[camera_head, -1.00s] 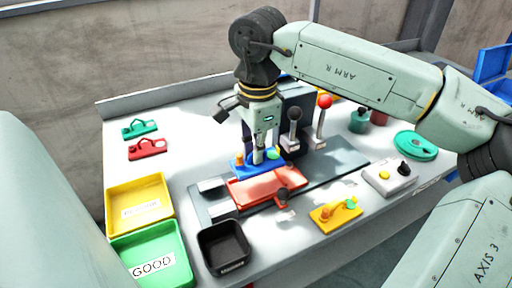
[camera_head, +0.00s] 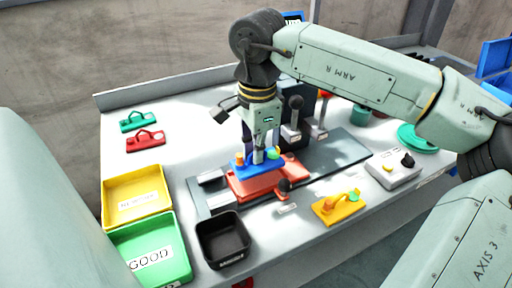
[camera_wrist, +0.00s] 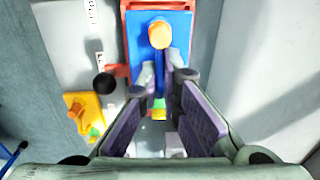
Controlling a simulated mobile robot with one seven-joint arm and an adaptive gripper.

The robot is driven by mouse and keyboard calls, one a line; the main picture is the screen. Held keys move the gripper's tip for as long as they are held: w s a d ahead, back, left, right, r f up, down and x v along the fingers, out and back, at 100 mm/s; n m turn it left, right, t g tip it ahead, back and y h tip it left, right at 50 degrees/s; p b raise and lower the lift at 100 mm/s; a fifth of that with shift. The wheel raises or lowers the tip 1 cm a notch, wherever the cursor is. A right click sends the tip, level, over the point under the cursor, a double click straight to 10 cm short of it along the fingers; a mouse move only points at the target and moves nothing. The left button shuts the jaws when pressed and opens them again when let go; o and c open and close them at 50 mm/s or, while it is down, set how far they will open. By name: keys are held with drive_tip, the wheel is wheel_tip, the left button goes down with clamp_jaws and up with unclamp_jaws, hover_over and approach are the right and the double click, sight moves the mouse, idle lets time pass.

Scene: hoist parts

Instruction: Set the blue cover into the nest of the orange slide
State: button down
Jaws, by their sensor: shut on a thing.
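The blue cover (camera_head: 243,165) has an orange knob, a blue handle bar and a green-yellow end piece. It also shows in the wrist view (camera_wrist: 143,55). My gripper (camera_head: 259,156) points down and is shut on the cover's handle; its fingers flank the bar in the wrist view (camera_wrist: 163,85). The orange slide (camera_head: 262,186), reddish with a dark knob at its front, lies below the cover. The cover is over the slide's rear part, and the slide's rim shows past the cover's far end and left side in the wrist view. I cannot tell whether the cover touches the nest floor.
The slide lies on a grey rail plate (camera_head: 345,147). Lever posts (camera_head: 294,118) stand close behind my gripper. A yellow cover (camera_head: 328,211), a black bin (camera_head: 222,252), a yellow tray (camera_head: 107,222) and a green tray (camera_head: 183,273) are in front and left. A button box (camera_head: 398,175) is right.

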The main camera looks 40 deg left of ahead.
drive_tip(key=shift+f, duration=0.35)
drive_tip(key=shift+f+b, duration=0.95)
drive_tip(key=shift+f, duration=0.2)
drive_tip(key=shift+f, duration=0.2)
drive_tip(key=shift+f+b, duration=0.2)
drive_tip(key=shift+b, duration=0.15)
drive_tip(key=c, duration=1.7)
unclamp_jaws()
drive_tip(key=shift+o, duration=0.2)
